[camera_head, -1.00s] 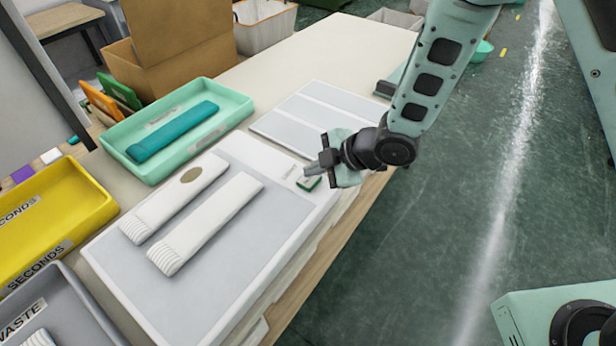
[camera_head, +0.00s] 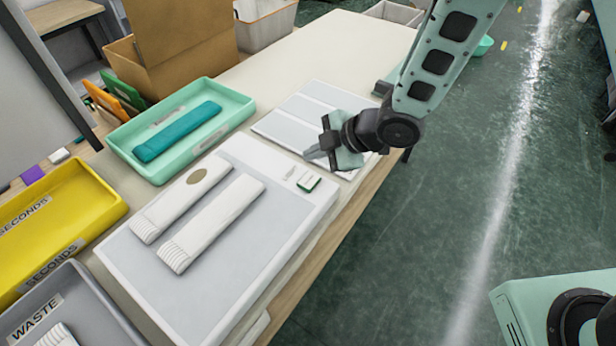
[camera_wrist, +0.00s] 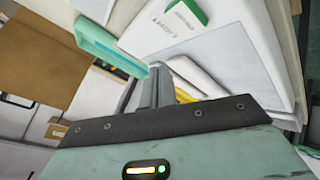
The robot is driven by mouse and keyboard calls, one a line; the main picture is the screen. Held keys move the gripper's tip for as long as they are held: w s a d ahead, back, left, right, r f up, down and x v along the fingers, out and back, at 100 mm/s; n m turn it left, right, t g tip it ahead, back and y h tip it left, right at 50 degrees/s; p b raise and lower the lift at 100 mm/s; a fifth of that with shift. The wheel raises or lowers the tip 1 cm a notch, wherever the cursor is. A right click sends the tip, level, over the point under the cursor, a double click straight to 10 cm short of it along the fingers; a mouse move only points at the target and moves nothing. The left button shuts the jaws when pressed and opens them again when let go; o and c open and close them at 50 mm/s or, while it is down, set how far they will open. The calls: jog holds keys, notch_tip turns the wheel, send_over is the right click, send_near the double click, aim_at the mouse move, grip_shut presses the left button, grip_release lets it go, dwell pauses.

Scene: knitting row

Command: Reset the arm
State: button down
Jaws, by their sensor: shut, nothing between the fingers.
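My gripper (camera_head: 314,155) hangs above the near edge of the table, between the light box and the white panelled board, with its fingers together and nothing in them. In the wrist view the shut fingers (camera_wrist: 158,85) point toward the light box (camera_wrist: 215,48). The light box (camera_head: 228,268) carries two white knitted pieces, one (camera_head: 182,198) with a brown oval patch and one plain (camera_head: 212,222). A green-and-white switch (camera_head: 308,182) sits at its right corner, clear of my gripper; it also shows in the wrist view (camera_wrist: 187,14).
A mint tray (camera_head: 232,98) holds a teal knitted piece (camera_head: 178,131). A yellow SECONDS tray (camera_head: 105,205) and a grey WASTE tray (camera_head: 95,300) stand at the left. The white panelled board (camera_head: 300,112) lies behind my gripper. The far tabletop (camera_head: 330,50) is bare. Open floor lies right.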

jog(key=shift+r, duration=0.2)
jog(key=s+d+r+m+g+h, duration=0.1)
jog(key=s+d+r+m+h, duration=0.1)
jog(key=s, duration=0.6)
jog(key=s+d+r+m+g+h, duration=0.1)
jog(key=s+d+r+m+h, duration=0.2)
jog(key=s+d+r+m, duration=0.2)
jog(key=s+d+r+m+g+h, duration=0.2)
jog(key=s+r+m, duration=0.4)
jog(key=s, duration=0.4)
jog(key=shift+s+d+r+m+h+b, duration=0.3)
jog(key=shift+s+d+r+m+b, duration=0.15)
jog(key=shift+d, duration=0.4)
jog(key=shift+f, duration=0.1)
